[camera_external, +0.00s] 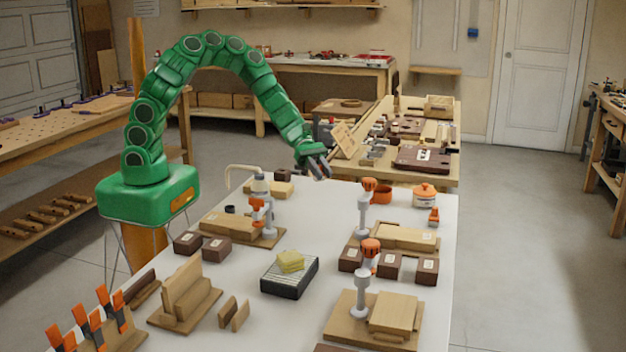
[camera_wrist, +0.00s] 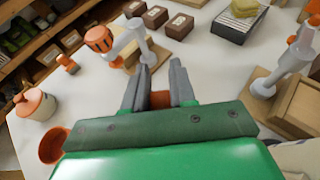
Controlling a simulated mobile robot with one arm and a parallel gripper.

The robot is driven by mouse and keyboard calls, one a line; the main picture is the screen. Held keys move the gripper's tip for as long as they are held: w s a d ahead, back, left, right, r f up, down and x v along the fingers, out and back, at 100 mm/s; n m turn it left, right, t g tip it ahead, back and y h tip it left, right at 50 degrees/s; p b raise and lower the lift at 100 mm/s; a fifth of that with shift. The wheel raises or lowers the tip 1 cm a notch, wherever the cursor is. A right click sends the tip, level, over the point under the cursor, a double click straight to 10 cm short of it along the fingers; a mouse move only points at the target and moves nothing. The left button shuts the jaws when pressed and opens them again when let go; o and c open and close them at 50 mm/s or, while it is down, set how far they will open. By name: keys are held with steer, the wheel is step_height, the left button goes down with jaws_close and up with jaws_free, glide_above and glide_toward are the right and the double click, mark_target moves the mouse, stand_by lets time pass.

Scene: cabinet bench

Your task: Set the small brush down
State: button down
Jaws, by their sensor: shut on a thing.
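My gripper (camera_external: 319,168) is above the far edge of the white bench top (camera_external: 340,200), in the external view. In the wrist view its two grey fingers (camera_wrist: 159,88) are shut on the small brush (camera_wrist: 160,99). Only a small orange-brown piece of the brush shows between the fingers; the rest is hidden. I cannot make out the brush in the external view. The brush appears held above the bench, apart from its surface.
An orange bowl (camera_external: 381,195), a jar with an orange lid (camera_external: 424,196) and a small orange piece (camera_external: 433,217) stand at the far right.

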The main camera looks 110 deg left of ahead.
steer(key=shift+f, duration=6.4)
steer(key=c, duration=0.8)
jaws_free()
steer(key=shift+o, duration=0.2)
steer(key=shift+v, duration=6)
